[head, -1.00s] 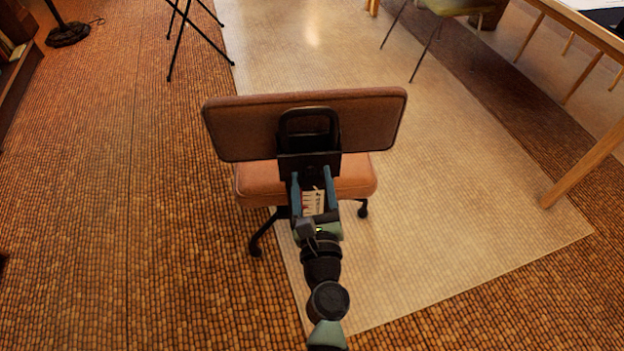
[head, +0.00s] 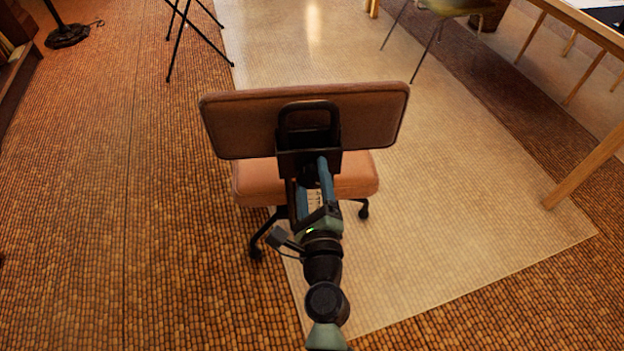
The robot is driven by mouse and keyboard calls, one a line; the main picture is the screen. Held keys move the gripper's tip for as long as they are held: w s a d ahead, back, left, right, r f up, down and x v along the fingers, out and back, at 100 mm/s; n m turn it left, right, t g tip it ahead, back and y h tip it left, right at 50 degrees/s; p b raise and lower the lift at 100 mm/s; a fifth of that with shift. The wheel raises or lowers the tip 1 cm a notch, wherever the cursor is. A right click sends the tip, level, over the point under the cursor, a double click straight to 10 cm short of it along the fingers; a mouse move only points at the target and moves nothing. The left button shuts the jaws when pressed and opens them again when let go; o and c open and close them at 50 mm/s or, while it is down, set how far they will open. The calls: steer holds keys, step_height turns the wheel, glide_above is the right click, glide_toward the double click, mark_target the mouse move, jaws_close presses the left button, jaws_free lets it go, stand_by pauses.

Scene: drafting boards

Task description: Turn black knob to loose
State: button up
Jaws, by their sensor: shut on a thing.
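An office chair with a brown backrest (head: 365,112) and a brown seat (head: 355,178) stands with its back to me. A black bracket (head: 308,142) runs down the middle of the backrest. The black knob (head: 308,174) is a dark shape just below the bracket, mostly hidden between my fingers. My gripper (head: 307,170), with blue fingers, is shut on the knob from behind the chair and is rolled to one side. A pale patch (head: 314,198), perhaps a label, shows between the fingers; I cannot read it.
The chair's casters stand by the edge of a clear floor mat (head: 440,200) on brown carpet (head: 110,220). A wooden table leg (head: 585,172) is at the right. Thin black stand legs (head: 180,40) are at the upper left. Floor on both sides is free.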

steer(key=n+b, duration=0.1)
steer(key=n, duration=0.3)
steer(key=shift+n, duration=0.3)
steer(key=n+b, duration=0.2)
steer(key=n, duration=0.2)
steer(key=shift+f+n, duration=0.1)
steer(key=shift+n, duration=0.2)
steer(key=n+b, duration=0.2)
steer(key=n, duration=0.3)
steer(key=shift+n+b, duration=0.65)
steer(key=shift+n, duration=0.75)
steer(key=o, duration=1.4)
steer(key=shift+c, duration=0.2)
